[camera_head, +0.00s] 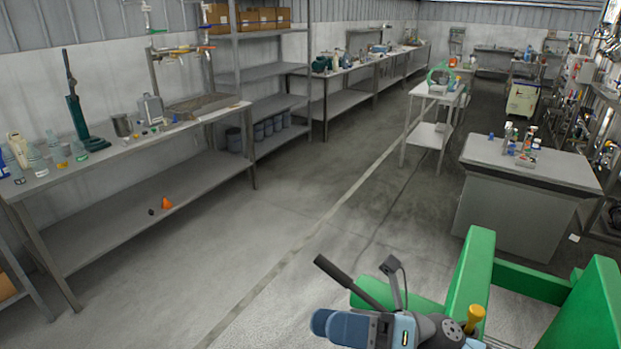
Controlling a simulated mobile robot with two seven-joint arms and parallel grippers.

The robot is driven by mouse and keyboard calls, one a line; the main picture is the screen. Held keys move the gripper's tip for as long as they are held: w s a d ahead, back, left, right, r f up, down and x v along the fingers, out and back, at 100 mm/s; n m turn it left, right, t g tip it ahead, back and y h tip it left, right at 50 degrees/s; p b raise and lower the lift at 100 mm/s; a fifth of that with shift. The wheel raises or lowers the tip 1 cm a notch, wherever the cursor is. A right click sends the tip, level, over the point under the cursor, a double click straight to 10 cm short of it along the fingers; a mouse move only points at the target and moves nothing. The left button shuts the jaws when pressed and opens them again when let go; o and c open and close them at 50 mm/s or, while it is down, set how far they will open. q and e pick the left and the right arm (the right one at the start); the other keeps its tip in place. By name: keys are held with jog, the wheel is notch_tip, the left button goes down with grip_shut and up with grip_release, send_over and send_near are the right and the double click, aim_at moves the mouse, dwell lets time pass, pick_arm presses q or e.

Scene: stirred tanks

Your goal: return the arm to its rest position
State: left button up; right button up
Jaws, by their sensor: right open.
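My right gripper (354,264) is at the bottom of the head view, right of centre. Its two dark fingers stand apart, so it is open, with nothing between them. The light-blue and grey arm parts show just below it. The gripper appears over bare concrete floor, clear of the benches. My left gripper is not in the picture.
A long grey bench (150,150) with glassware stands at left. An orange flask (166,203) lies on its lower shelf. A grey cabinet (510,210) with bottles on top stands at right. A white stand (428,134) is further back. The middle floor is free.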

jog(key=w+d+f+m+t+h+p, duration=0.1)
jog(key=w+d+f+m+t+h, duration=0.35)
jog(key=m+t, duration=0.7)
jog(key=w+d+f+m+t+h+p, duration=0.1)
jog(key=d+f+m+t+h, duration=0.35)
jog(key=m, duration=1.15)
jog(key=s+d+f+m+g+h, duration=0.1)
jog(key=s+d+f+m+h, duration=0.1)
jog(key=f, duration=0.5)
jog(key=s+d+f+m+g+h+p, duration=0.1)
jog(key=s+d+f+m+h, duration=0.2)
jog(key=s+f+m, duration=0.3)
jog(key=s+d+f+m+g+h, duration=0.1)
jog(key=s+f+m+h, duration=0.3)
jog(key=f, duration=0.6)
jog(key=shift+s+d+f+m+g+h, duration=0.35)
jog(key=shift+s+d+m, duration=0.35)
jog(key=shift+m, duration=0.25)
jog(key=shift+w+r, duration=0.1)
